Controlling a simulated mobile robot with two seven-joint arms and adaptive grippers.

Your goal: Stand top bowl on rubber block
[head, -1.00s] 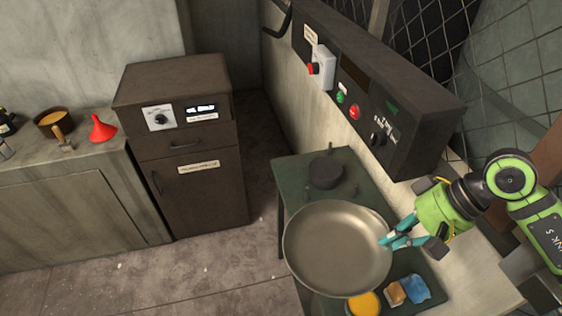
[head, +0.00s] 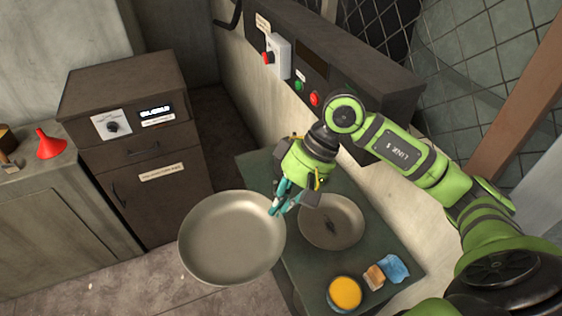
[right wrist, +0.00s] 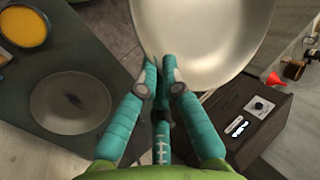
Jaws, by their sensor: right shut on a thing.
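The top bowl (head: 230,240) is wide, shallow and of dull metal. My right gripper (head: 279,207) is shut on its right rim and holds it in the air, out past the left edge of the green table (head: 297,262). In the right wrist view the bowl (right wrist: 205,35) extends ahead of the teal fingers (right wrist: 160,78). A second metal bowl (head: 338,208), with a dark mark inside, rests on the table to the right of the gripper. I cannot make out the rubber block; my gripper hides part of the table's back. My left gripper is not in view.
An orange-filled tin (head: 345,293), a brown sponge (head: 374,277) and a blue cloth (head: 394,268) lie at the table's front. A control box (head: 330,85) overhangs its back. A brown cabinet (head: 150,150) and a red funnel (head: 50,145) are on the left.

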